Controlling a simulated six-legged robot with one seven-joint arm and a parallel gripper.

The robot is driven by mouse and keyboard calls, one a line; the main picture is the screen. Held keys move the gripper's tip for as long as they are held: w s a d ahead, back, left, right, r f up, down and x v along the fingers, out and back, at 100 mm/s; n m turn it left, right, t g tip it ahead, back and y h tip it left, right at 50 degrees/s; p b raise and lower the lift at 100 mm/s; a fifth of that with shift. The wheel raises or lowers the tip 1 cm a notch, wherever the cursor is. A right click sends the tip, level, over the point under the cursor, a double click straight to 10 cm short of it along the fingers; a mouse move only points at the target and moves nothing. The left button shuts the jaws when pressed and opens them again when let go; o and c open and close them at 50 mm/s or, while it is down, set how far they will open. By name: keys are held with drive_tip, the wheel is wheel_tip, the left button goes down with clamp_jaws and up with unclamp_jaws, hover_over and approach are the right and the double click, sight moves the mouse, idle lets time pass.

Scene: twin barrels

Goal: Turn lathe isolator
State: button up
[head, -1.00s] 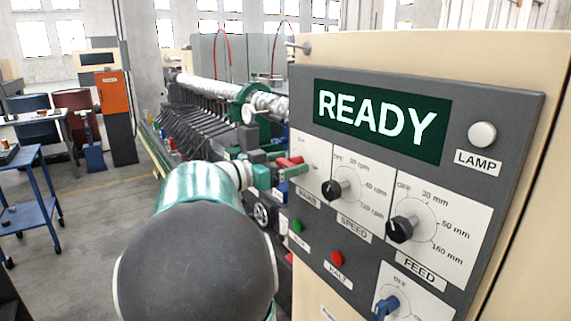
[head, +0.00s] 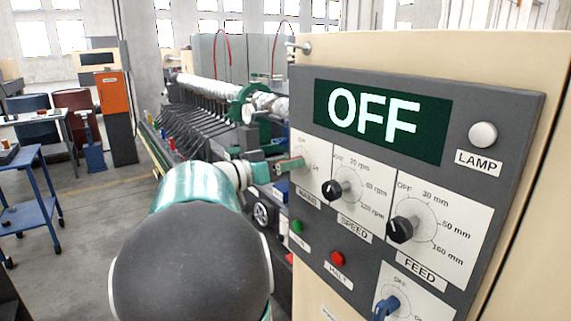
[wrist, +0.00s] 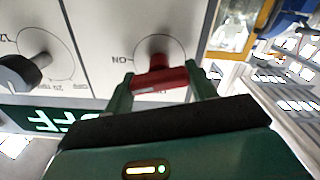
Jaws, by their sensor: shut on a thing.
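The lathe isolator is a red handle (wrist: 158,78) on a round dial on a white plate, with an "ON" mark beside it in the wrist view. My gripper (wrist: 165,84) has its two green fingers on either side of the handle and is shut on it. In the head view my gripper (head: 286,166) reaches the top-left knob plate of the grey control panel (head: 462,215), and the handle is mostly hidden there. The green display (head: 380,118) reads "OFF".
Black speed (head: 333,190) and feed (head: 401,230) knobs sit right of the isolator. Below are a green button (head: 297,226), a red button (head: 337,258) and a blue handle (head: 386,306). The lathe (head: 195,110) stretches behind my arm. Open floor lies left.

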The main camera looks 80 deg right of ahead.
drive_tip(key=n, duration=0.7)
drive_tip(key=shift+w+f, duration=0.1)
drive_tip(key=shift+w, duration=0.05)
drive_tip(key=n, duration=0.4)
drive_tip(key=shift+d, duration=0.1)
drive_tip(key=shift+f+n, duration=0.15)
drive_tip(key=shift+n, duration=1.75)
drive_tip(key=o, duration=1)
drive_tip(key=v, duration=1.3)
drive_tip(key=shift+w+a, duration=0.3)
